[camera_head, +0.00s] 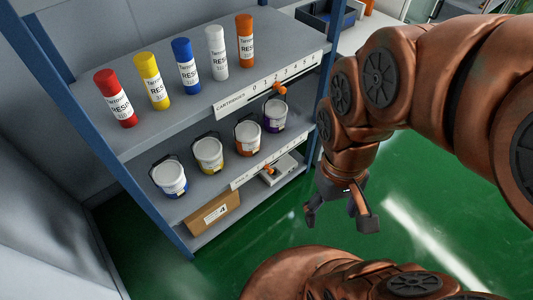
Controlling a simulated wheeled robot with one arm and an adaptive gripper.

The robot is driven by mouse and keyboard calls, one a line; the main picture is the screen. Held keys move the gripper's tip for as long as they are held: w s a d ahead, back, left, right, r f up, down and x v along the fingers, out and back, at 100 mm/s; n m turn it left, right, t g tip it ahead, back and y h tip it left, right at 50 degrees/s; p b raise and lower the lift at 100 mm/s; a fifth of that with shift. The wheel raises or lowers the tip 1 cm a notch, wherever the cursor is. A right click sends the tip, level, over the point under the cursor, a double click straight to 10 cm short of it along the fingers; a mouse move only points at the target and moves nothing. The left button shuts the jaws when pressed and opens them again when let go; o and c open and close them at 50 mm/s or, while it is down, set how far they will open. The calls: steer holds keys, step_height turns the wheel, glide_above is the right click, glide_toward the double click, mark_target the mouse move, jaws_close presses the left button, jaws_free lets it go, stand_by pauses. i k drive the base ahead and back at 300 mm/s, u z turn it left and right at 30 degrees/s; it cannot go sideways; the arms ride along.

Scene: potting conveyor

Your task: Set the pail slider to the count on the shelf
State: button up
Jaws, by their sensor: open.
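Several pails stand in a row on the middle shelf: a blue one (170,179), a yellow one (208,155), an orange one (247,138) and a purple one (274,115). The pail slider (250,173) is a white strip on the front edge of that shelf. Its orange knob (269,170) sits around the middle of the strip; the scale marks are too small to read. My gripper (340,217) is open and empty, pointing down to the right of the rack and apart from the slider.
The cartridge slider (235,104), with its own orange knob (280,88), is on the upper shelf edge below several coloured cartridges (187,68). A labelled cardboard box (212,212) and a pale object (283,170) are on the bottom shelf. Green floor (425,225) lies open at right.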

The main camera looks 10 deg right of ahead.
mark_target(271, 171)
steer(key=k, duration=0.5)
steer(key=u, duration=1.55)
steer(key=i, duration=1.25)
steer(key=z, duration=1.7)
